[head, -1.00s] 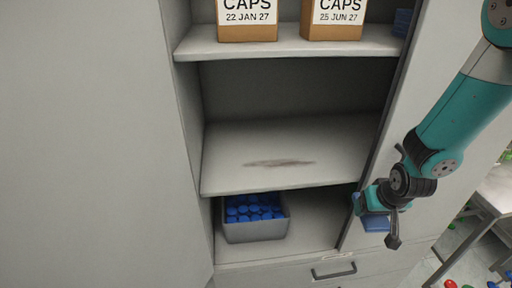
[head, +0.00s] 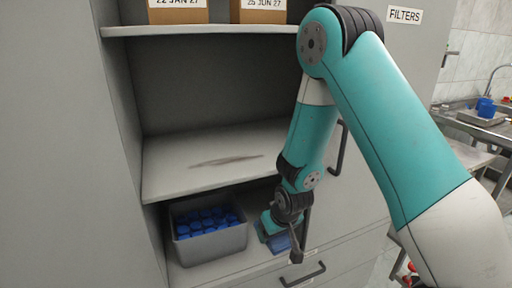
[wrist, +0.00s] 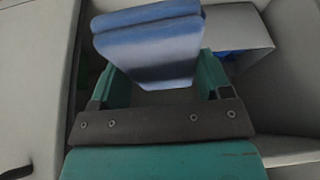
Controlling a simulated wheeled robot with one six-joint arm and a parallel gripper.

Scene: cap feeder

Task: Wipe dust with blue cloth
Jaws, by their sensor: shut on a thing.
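My gripper (head: 274,232) is shut on the blue cloth (head: 280,242), a folded blue pad. In the wrist view the blue cloth (wrist: 150,45) sits between the two teal fingers (wrist: 158,85). In the head view the gripper is low, in front of the right side of the cabinet and right of the grey bin. The dust (head: 226,160) is a brownish-grey smear on the middle shelf (head: 165,180), up and left of the gripper. The cloth is apart from the smear.
A grey bin (head: 205,246) of blue caps (head: 205,220) stands on the lower shelf. Cap boxes (head: 178,12) stand on the upper shelf. The middle shelf is otherwise bare in view. A door with a handle (head: 338,148) is right, and a drawer handle (head: 303,275) is below.

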